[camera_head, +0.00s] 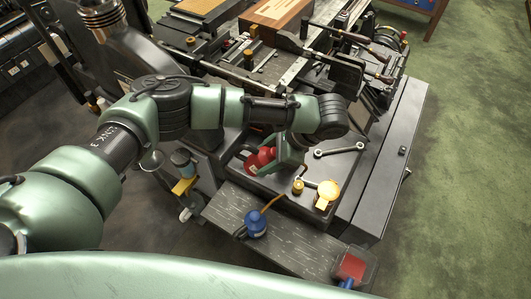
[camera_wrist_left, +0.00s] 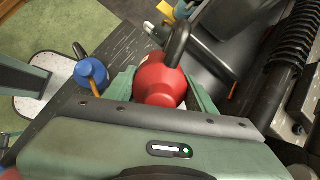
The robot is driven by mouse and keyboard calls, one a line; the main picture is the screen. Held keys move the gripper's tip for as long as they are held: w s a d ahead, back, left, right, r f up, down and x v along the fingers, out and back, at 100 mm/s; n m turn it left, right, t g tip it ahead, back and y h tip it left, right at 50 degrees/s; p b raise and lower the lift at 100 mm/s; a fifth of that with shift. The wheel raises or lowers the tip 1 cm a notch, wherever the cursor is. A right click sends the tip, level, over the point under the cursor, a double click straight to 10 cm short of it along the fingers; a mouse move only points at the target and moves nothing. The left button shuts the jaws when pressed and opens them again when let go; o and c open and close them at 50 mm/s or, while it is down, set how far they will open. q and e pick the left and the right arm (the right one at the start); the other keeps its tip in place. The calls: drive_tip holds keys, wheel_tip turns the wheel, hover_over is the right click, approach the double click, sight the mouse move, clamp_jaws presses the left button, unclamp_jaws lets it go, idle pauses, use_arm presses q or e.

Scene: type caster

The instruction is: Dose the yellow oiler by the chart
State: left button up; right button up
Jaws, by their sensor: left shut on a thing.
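A yellow rounded item (camera_head: 328,190), which looks like the yellow oiler, stands on the dark tray at the machine's front. A red oiler (camera_head: 262,160) is at the tray's left end. My left gripper (camera_head: 287,157) is at the red oiler. In the left wrist view the red oiler (camera_wrist_left: 160,84) sits between the green fingers, which are shut on it. A blue oiler (camera_head: 256,223) stands on the worn board in front; it also shows in the left wrist view (camera_wrist_left: 91,73). I cannot make out a chart. My right gripper is not in view.
A small brass piece (camera_head: 298,187) is just left of the yellow item. A wrench (camera_head: 340,148) lies behind it. A red-topped box (camera_head: 351,266) is at the right end of the worn board (camera_head: 292,247). The machine's bed and levers fill the back.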

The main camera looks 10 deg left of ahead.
use_arm(q)
drive_tip(key=shift+f+b, duration=0.6)
drive_tip(key=shift+f, duration=1.45)
drive_tip(key=shift+p, duration=0.4)
drive_tip(key=shift+f, duration=0.1)
drive_tip(key=shift+f+b, duration=0.4)
drive_tip(key=shift+f, duration=0.4)
drive_tip(key=shift+r, duration=0.1)
drive_tip(key=shift+r+p, duration=1.1)
drive_tip(key=shift+p, duration=0.2)
